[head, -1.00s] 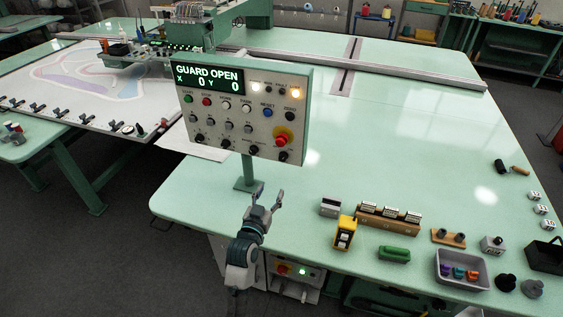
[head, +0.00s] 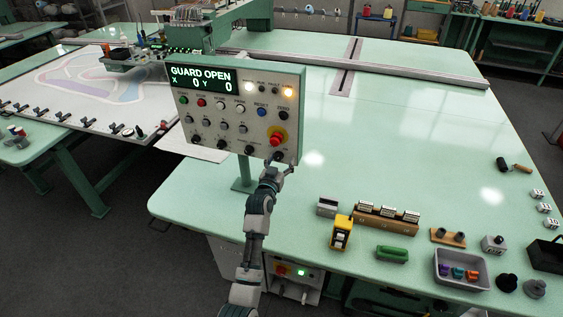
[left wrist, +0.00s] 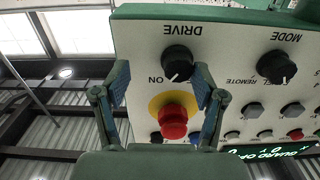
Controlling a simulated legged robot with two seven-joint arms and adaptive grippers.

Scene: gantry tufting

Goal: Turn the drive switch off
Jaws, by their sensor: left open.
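The drive switch (left wrist: 178,64) is a black rotary knob under the label DRIVE, which appears upside down in the left wrist view. Its pale pointer mark seems to lie towards the word ON. It sits at the lower right corner of the control panel (head: 215,128) in the head view. My left gripper (head: 282,163) is open just in front of that corner. In the left wrist view its two fingers (left wrist: 162,75) stand either side of the view, the knob between them and nearer the right finger. I see no contact. My right gripper is out of view.
A red emergency stop on a yellow ring (left wrist: 173,115) sits close beside the drive switch. The MODE knob (left wrist: 277,67) is its neighbour. The panel reads GUARD OPEN. Small parts and a grey bin (head: 461,284) stand on the green table (head: 400,150).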

